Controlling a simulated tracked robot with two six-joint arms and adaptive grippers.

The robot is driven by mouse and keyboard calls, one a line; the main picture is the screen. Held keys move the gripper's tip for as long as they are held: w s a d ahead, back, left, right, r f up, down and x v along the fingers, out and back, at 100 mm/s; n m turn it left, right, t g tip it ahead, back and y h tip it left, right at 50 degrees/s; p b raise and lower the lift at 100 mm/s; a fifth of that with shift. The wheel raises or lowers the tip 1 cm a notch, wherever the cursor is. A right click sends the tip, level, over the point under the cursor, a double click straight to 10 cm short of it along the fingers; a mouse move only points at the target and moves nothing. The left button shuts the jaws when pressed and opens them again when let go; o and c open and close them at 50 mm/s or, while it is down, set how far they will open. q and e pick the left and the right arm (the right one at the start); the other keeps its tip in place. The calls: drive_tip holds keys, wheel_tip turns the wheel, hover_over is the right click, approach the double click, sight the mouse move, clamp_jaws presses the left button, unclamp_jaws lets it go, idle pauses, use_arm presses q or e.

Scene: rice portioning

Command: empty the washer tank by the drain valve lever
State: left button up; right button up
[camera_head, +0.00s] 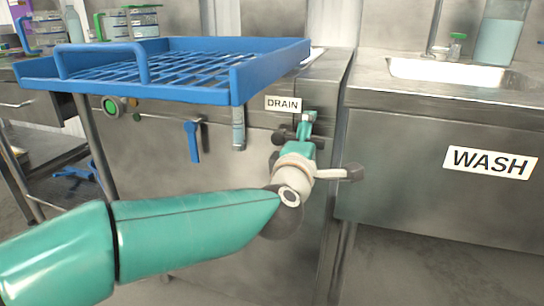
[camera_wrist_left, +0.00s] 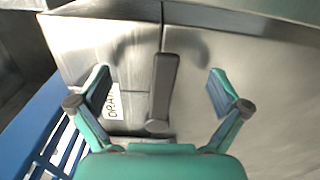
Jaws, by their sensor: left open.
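The drain valve lever (camera_wrist_left: 164,85) is a grey bar on the steel washer front, seen in the left wrist view. It stands between the two spread fingers of my left gripper (camera_head: 303,128), with a visible gap on each side. The gripper is open and holds nothing. In the head view the gripper is just below the white DRAIN label (camera_head: 283,103) and mostly hides the lever. The label also shows left of the lever in the left wrist view (camera_wrist_left: 113,102). The washer tank (camera_head: 150,180) is the steel cabinet behind my arm; its water level is not visible.
A blue wire rack (camera_head: 238,86) juts out above my left forearm. A blue-handled valve (camera_head: 193,141) hangs on the washer front to the left. A steel sink unit labelled WASH (camera_head: 410,190) stands at the right. Bottles and containers (camera_head: 497,42) stand at the back.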

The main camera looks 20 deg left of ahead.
use_arm(q)
drive_tip(key=shift+s, duration=0.1)
drive_tip(key=s, duration=0.7)
drive_tip(key=shift+s+a, duration=0.15)
drive_tip(key=shift+s, duration=0.25)
